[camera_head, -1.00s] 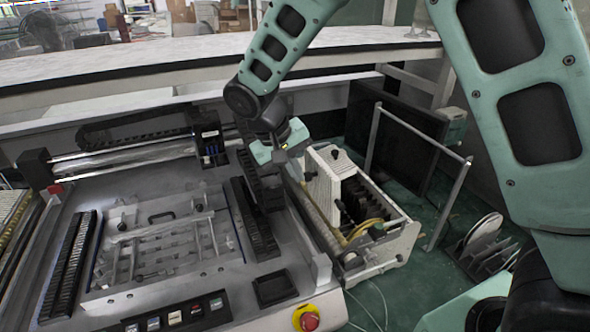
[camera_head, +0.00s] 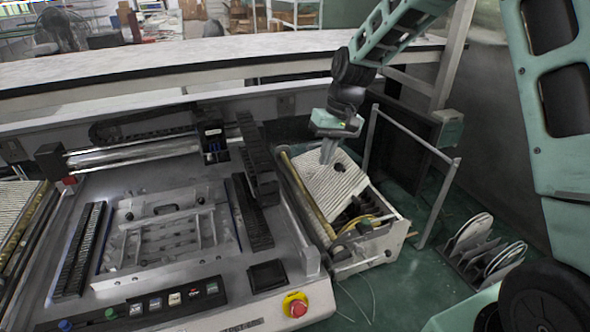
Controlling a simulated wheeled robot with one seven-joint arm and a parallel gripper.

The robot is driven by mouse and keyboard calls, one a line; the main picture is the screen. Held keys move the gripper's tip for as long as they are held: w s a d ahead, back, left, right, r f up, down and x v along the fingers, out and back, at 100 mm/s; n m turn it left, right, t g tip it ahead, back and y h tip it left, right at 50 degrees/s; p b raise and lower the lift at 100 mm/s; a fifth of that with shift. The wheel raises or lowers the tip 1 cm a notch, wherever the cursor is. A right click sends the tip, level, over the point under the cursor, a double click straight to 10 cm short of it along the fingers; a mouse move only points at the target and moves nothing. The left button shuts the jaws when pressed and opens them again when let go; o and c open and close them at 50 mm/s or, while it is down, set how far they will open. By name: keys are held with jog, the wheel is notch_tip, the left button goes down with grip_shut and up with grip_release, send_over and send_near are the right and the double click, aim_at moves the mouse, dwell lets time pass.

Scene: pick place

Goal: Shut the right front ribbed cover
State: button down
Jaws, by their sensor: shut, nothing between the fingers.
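The ribbed cover (camera_head: 334,194) is a white panel with fine parallel ribs on the box (camera_head: 375,255) right of the machine. It lies at a slant over the box, with a small dark round knob near its upper right edge. The box's inside still shows in front of it, with a yellow ring-shaped part. My gripper (camera_head: 326,158) is shut and empty, fingers pointing down at the cover's upper part. Its fingertips overlap the cover in the picture; I cannot tell if they touch it.
The grey machine bed (camera_head: 160,240) with black cable chains stands left of the box. A metal rail frame (camera_head: 440,205) stands to the right. A rack of white discs (camera_head: 485,248) is on the green floor at right. A long table (camera_head: 220,65) runs behind.

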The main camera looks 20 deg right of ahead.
jog(key=d+f+y+b, duration=0.5)
jog(key=d+f+y, duration=0.2)
jog(key=d, duration=0.4)
jog(key=shift+d+f+y+b, duration=0.2)
jog(key=shift+d+y+b, duration=0.15)
jog(key=shift+y, duration=0.35)
jog(key=shift+f, duration=0.1)
jog(key=a+r+v, duration=0.1)
jog(key=r+v, duration=0.1)
jog(key=v, duration=1)
jog(key=shift+a+b, duration=0.35)
jog(key=shift+b, duration=0.05)
